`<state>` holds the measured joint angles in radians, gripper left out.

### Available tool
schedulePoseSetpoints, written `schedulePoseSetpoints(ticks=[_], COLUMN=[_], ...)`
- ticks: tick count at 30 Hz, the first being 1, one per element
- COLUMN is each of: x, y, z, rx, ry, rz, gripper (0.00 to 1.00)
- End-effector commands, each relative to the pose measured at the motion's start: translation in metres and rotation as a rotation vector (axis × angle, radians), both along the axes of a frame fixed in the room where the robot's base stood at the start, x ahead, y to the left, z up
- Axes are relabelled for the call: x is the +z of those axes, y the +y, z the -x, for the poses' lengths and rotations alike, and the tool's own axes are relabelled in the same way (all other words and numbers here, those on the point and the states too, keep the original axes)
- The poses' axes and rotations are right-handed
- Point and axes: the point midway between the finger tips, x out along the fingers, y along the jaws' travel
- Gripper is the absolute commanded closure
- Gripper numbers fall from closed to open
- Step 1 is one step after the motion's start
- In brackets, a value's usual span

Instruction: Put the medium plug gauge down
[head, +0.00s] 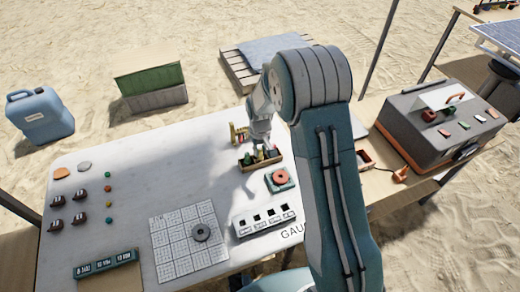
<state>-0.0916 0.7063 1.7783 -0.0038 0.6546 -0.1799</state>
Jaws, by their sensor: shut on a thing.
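My gripper (261,141) points down over a small wooden tray (246,167) near the back middle of the white table. It is shut on the medium plug gauge, which is too small and too covered by the fingers to make out clearly. Several small green, yellow and dark pieces stand in the tray right below the fingers. I cannot tell whether the held gauge touches the tray or hangs just above it.
A teal block with a red ring (280,178) and a pale block with dark square openings (266,219) lie in front. A gridded sheet (175,237) bears a grey ring.

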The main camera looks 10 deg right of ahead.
Motion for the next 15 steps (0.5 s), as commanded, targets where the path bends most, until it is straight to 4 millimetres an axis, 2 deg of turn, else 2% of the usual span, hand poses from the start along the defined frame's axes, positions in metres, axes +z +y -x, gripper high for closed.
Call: schedulePoseSetpoints(ticks=[7,8,9,10,15], x=[-0.0015,-0.001,-0.0009,-0.0009,-0.0008], y=[0.0,0.0,0.0,0.0,0.0], z=[0.0001,0.0,-0.0001,0.0,0.0], rx=[0.0,0.0,0.0,0.0,0.0], ry=[0.0,0.0,0.0,0.0,0.0], rz=[0.0,0.0,0.0,0.0,0.0], gripper=[1.0,0.64,0.46,0.43,0.43])
